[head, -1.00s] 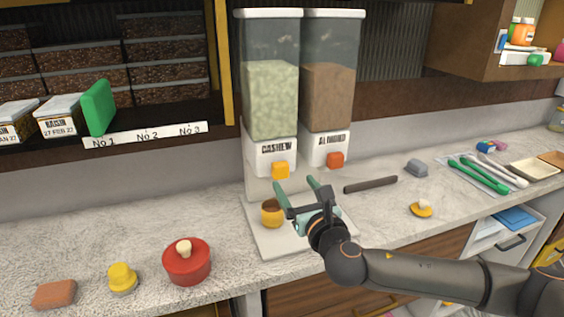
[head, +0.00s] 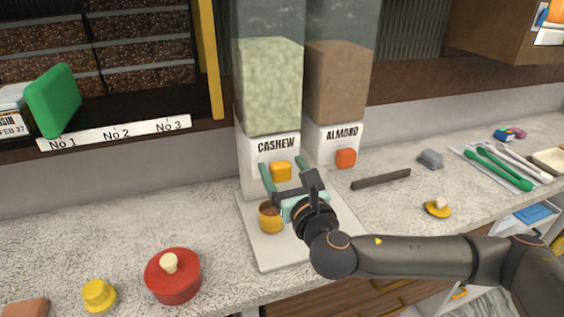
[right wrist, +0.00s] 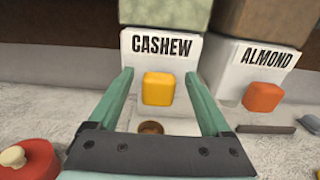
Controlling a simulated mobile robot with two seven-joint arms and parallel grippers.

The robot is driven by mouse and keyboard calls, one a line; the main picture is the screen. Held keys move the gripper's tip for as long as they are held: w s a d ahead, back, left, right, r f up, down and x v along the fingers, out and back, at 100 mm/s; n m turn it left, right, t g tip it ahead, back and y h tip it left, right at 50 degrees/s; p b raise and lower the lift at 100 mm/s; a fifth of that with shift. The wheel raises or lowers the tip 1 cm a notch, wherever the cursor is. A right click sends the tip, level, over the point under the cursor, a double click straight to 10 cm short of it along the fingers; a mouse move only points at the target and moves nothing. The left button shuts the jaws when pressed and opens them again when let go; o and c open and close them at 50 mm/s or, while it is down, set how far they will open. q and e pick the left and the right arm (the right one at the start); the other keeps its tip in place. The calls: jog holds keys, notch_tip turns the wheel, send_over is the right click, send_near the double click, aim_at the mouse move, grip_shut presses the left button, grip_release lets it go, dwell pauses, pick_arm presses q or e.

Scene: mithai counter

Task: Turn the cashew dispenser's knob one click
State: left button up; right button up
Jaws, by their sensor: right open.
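The cashew dispenser (head: 270,90) stands on the counter, filled with pale green nuts, with a CASHEW label and a yellow knob (head: 281,171) on its front. In the right wrist view the yellow knob (right wrist: 158,88) appears between my fingers, with a gap on each side. My right gripper (head: 286,172) is open and empty in front of the knob; its green fingers also show in the right wrist view (right wrist: 160,95). A small brown-yellow cup (head: 270,217) stands on the white base below the knob. My left gripper is out of view.
The almond dispenser (head: 338,90) with its orange knob (head: 345,158) stands close on the right. A dark bar (head: 381,179) lies right of the base. A red lidded pot (head: 173,276) and a yellow object (head: 99,296) stand at the front left.

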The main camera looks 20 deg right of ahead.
dwell(0.3)
grip_shut()
dwell(0.6)
